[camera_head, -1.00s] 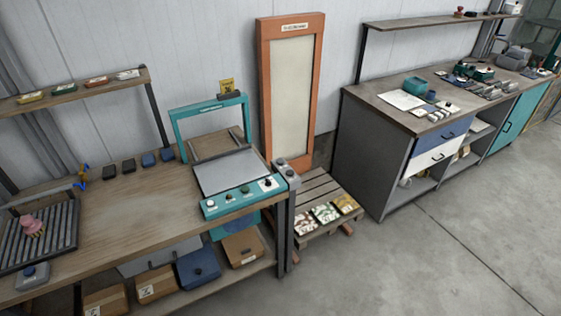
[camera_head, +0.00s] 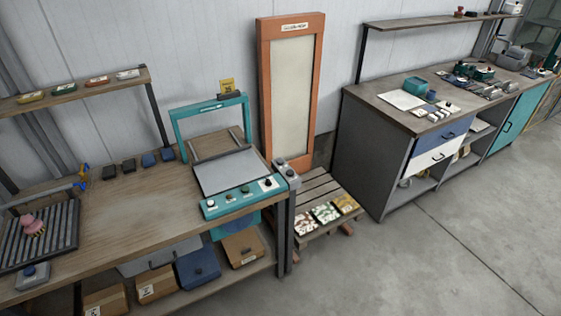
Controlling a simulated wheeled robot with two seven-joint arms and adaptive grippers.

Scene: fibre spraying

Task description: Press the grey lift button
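A small grey control box (camera_head: 286,174) with round buttons on top stands at the right end of the wooden workbench, beside the teal-framed machine. Another small grey box (camera_head: 32,276) with a dark round button sits at the bench's front left. The frames do not clearly show which one is the lift button. The teal machine's front panel (camera_head: 240,196) carries several knobs. Neither of my grippers is in view, and nothing touches either grey box.
The wooden workbench (camera_head: 140,205) has a clear middle. A roller tray (camera_head: 62,258) holds a pink object at left. A tall orange-framed panel (camera_head: 263,80) leans by the wall behind a low slatted pallet (camera_head: 318,180). A grey cabinet (camera_head: 368,160) stands right; the floor is open.

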